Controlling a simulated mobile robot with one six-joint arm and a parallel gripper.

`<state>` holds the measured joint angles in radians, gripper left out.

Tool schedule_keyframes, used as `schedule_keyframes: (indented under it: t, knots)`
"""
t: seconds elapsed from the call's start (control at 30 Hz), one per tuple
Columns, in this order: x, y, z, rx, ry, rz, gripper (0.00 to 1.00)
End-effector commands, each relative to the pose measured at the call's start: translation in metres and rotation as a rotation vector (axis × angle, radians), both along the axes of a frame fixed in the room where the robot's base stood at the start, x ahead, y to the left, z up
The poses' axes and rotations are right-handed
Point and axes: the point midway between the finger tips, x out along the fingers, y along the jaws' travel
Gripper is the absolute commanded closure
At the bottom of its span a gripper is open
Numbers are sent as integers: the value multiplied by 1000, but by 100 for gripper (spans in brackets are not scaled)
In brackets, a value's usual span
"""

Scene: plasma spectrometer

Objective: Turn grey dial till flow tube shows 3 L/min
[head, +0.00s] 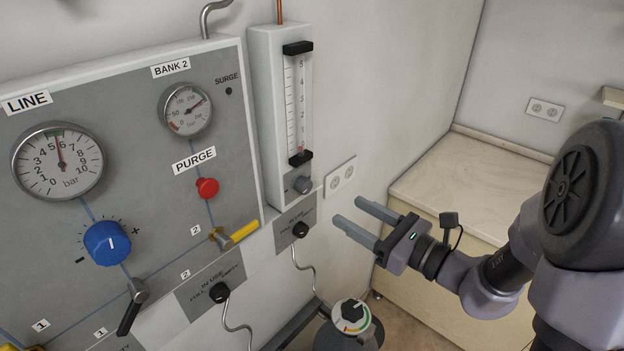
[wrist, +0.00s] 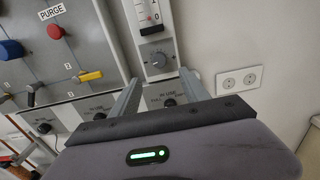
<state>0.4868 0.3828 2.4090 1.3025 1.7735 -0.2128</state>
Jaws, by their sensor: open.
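The grey dial (head: 302,185) is at the foot of the white flow meter housing, below the flow tube (head: 300,100). In the wrist view the dial (wrist: 157,58) has a scale around it and lies just beyond the gap between my fingertips. The flow tube (wrist: 148,12) shows only its low end there, with a red mark near 0 and 1. The float's exact level is too small to read. My gripper (head: 348,211) is open and empty, to the right of and a little below the dial, apart from it. Its two fingers also show in the wrist view (wrist: 160,77).
The grey panel left carries a blue knob (head: 107,243), a red PURGE button (head: 207,188), gauges and a yellow-handled valve (head: 236,234). A black knob (head: 300,230) sits below the dial. A wall socket (head: 340,177) is right of it. A cylinder top (head: 350,316) stands below.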

Motion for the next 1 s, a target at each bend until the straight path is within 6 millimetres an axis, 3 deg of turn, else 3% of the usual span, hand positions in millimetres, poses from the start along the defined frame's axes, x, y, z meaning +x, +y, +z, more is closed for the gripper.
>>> schedule_keyframes:
  t: [0.2,0.4,0.6,0.87,1.0]
  knots:
    - [42,46,1,-2,-1,8,46]
    - [72,75,1,-2,-1,6,46]
    - [84,86,1,-2,-1,3,46]
    - [85,87,0,-3,0,3,46]
    - [85,87,0,-3,0,3,72]
